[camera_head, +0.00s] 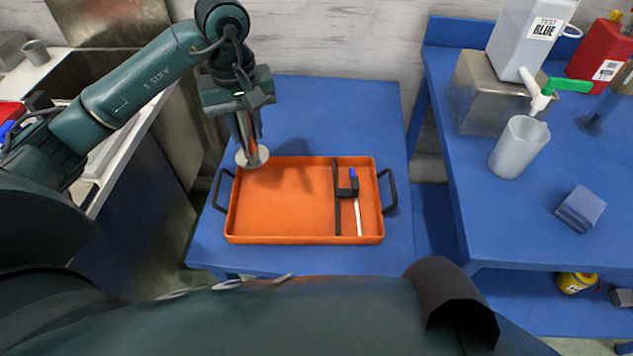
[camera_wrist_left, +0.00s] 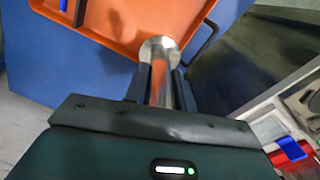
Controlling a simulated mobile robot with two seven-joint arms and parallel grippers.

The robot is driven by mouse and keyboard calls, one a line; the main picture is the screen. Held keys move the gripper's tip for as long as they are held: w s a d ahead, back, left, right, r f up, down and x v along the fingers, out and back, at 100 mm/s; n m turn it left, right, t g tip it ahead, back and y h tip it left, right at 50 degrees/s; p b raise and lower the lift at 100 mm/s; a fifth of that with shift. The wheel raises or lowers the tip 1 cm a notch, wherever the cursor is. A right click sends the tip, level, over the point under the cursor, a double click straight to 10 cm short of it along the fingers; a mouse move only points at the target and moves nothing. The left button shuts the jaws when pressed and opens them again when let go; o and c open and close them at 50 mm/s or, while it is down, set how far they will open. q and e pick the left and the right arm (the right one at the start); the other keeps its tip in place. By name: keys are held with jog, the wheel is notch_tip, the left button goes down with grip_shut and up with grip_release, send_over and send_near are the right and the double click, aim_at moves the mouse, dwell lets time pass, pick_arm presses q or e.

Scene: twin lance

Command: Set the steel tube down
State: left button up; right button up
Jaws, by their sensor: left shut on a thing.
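The steel tube (camera_wrist_left: 160,75) is a shiny cylinder with a wider round flange at its lower end. My left gripper (camera_head: 246,128) is shut on it and holds it upright, with the flange (camera_head: 252,157) at the upper left corner of the orange tray (camera_head: 285,238). In the left wrist view the tube stands between the two dark fingers (camera_wrist_left: 160,92), its flange over the tray's edge. I cannot tell whether the flange touches the tray. My right gripper is not in view.
The tray lies on a blue table (camera_head: 330,95) and has black side handles. A dark divider (camera_head: 337,200) and a white-and-blue pen-like stick (camera_head: 357,205) are at its right; its left part is empty.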

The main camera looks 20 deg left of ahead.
aim_at(250, 148)
pick_arm(q)
jog(key=shift+w+f, duration=0.1)
jog(key=shift+w, duration=0.05)
notch_tip(250, 148, down, 5)
jog(key=shift+a+f, duration=0.1)
jog(key=shift+f, duration=2.2)
jog(key=shift+f+b, duration=0.2)
jog(key=shift+b, duration=0.1)
jog(key=o, duration=1)
jog(key=shift+o, duration=0.2)
jog(key=shift+r, duration=0.1)
notch_tip(250, 148, up, 12)
jog(key=shift+r, duration=0.15)
